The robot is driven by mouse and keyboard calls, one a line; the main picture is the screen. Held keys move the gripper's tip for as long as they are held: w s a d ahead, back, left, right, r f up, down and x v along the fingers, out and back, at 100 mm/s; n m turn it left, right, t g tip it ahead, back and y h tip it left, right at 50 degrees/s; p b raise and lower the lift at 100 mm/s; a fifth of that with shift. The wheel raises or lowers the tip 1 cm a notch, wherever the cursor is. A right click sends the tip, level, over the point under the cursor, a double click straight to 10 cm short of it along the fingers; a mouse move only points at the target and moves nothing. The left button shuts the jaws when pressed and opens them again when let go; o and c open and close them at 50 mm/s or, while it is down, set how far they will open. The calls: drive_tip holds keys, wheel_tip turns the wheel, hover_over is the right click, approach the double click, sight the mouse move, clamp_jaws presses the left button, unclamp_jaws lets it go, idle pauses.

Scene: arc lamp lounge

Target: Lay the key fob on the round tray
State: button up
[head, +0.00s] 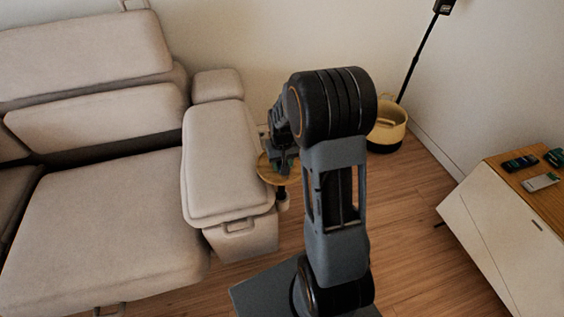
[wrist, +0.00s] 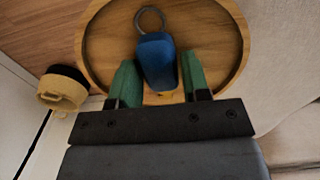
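The round wooden tray (wrist: 108,48) has a raised rim and fills the upper middle of the wrist view. In the head view the tray (head: 267,174) shows as a small table top beside the sofa arm, partly behind my arm. The key fob (wrist: 157,62) is blue with a grey metal ring and appears to lie on the tray, ring pointing to the far rim. My gripper (wrist: 160,76) is over the tray, its green fingers on either side of the fob with narrow gaps showing. In the head view my gripper (head: 281,162) is small, and the fob is hidden there.
The beige sofa (head: 215,165) stands close on the left of the tray. A yellow and black basket (head: 387,122) stands behind on the right, near a black lamp pole (head: 412,70). A white sideboard (head: 500,225) at right bears a dark device (head: 521,162) and a pale one (head: 541,181).

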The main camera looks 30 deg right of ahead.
drive_tip(key=o, duration=0.3)
wheel_tip(320, 180, up, 12)
drive_tip(key=p, duration=0.3)
drive_tip(key=s+a+r+n+t, duration=0.1)
drive_tip(key=s+a+r, duration=0.1)
drive_tip(key=s+a, duration=0.2)
drive_tip(key=s+a+r+n+t, duration=0.1)
drive_tip(key=s+a+r+t, duration=0.1)
drive_tip(key=s, duration=0.8)
drive_tip(key=a+r, duration=0.1)
drive_tip(key=a, duration=0.1)
drive_tip(key=shift+s+a, duration=0.2)
drive_tip(key=shift+a, duration=0.2)
